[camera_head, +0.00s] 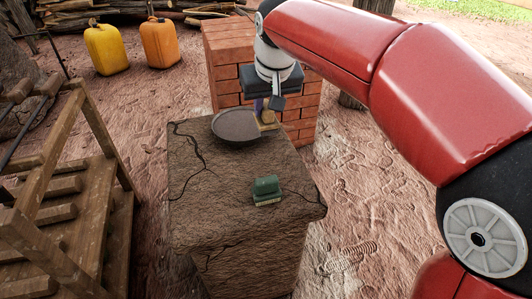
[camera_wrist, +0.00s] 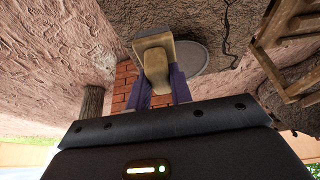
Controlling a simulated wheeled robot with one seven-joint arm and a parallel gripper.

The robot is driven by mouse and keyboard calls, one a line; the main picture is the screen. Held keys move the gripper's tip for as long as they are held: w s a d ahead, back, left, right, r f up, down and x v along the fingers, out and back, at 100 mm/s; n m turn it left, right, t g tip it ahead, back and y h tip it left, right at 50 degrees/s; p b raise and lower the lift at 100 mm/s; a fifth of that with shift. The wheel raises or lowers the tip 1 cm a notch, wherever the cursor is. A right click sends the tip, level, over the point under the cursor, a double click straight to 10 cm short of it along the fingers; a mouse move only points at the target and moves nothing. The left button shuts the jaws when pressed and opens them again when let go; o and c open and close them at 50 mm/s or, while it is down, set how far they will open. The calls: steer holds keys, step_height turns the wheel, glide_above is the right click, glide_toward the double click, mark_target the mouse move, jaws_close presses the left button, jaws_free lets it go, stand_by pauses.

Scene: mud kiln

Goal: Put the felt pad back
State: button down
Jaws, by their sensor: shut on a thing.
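My gripper (camera_head: 263,106) points down over the far right part of the cracked mud block (camera_head: 215,190). In the wrist view its two purplish fingers (camera_wrist: 159,86) are shut on the grip of a tan block with a flat base, which I take for the felt pad (camera_wrist: 154,55). In the head view the felt pad (camera_head: 267,118) shows partly, just right of a round grey dish (camera_head: 236,124). I cannot tell whether it touches the block top. A green block with a pale base (camera_head: 266,190) sits apart, nearer the front.
A red brick stack (camera_head: 225,50) stands right behind the mud block. A wooden rack (camera_head: 75,205) stands at the left. The block's front left top is bare.

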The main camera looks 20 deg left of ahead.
mark_target(270, 134)
step_height(270, 134, down, 12)
steer(key=shift+f+b, duration=0.1)
steer(key=shift+b, duration=0.65)
steer(key=c, duration=1.3)
jaws_free()
steer(key=shift+o, duration=0.2)
steer(key=p+v, duration=0.1)
steer(key=v, duration=1.1)
steer(key=s+d+f+m, duration=0.1)
steer(key=s+d, duration=0.1)
steer(key=d, duration=0.4)
steer(key=s+d+m+t+h, duration=0.1)
steer(key=s+d, duration=0.1)
steer(key=d, duration=0.3)
steer(key=s+d+f+m, duration=0.1)
steer(key=s+d, duration=0.2)
steer(key=d, duration=0.3)
steer(key=s+d+f+m, duration=0.1)
steer(key=s+d+f, duration=0.1)
steer(key=s+d, duration=0.2)
steer(key=s+d+f+m+h+p, duration=0.1)
steer(key=s+d+f+m, duration=0.1)
steer(key=s+d, duration=0.3)
steer(key=shift+s+d+f+t, duration=0.35)
steer(key=shift+d+f, duration=0.2)
steer(key=shift+f, duration=0.3)
